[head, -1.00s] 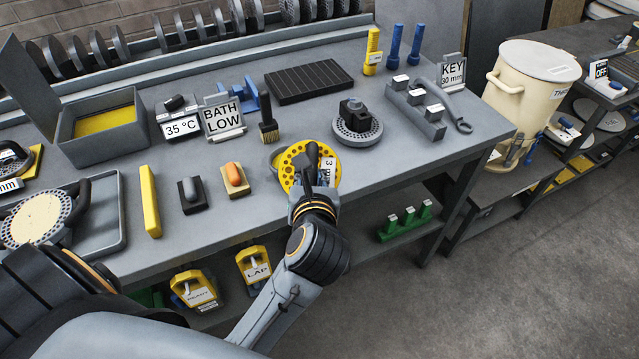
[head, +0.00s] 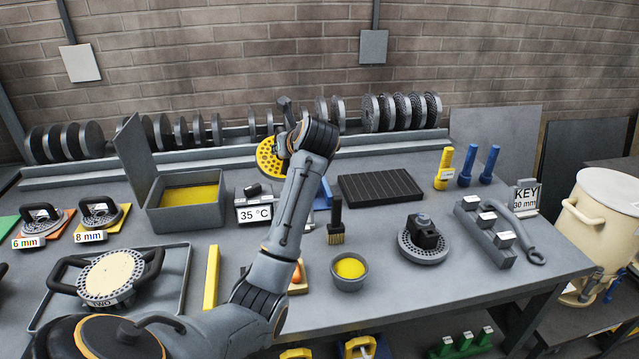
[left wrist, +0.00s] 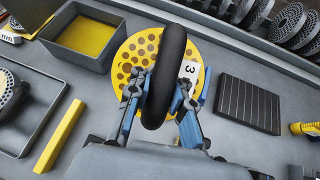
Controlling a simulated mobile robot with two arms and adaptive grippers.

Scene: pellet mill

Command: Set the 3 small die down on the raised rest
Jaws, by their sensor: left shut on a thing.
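The small die is a yellow perforated disc (head: 268,158) with a white label reading 3 and a black handle, seen also in the left wrist view (left wrist: 140,50). My left gripper (head: 288,128) is shut on its black handle (left wrist: 160,70) and holds it raised over the back of the bench. The disc is tilted towards the head camera. A blue stand (head: 322,194) is partly hidden behind my left arm; I cannot tell if it is the raised rest. A black ribbed slab (head: 380,187) lies flat to its right. My right gripper is not in view.
A grey open box with a yellow bottom (head: 185,216) stands left of my arm, beside the 35 °C sign (head: 254,214). A brush (head: 336,222), a bowl with yellow contents (head: 349,282) and a grey die (head: 423,247) stand right of it. Discs line the back rack (head: 400,111).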

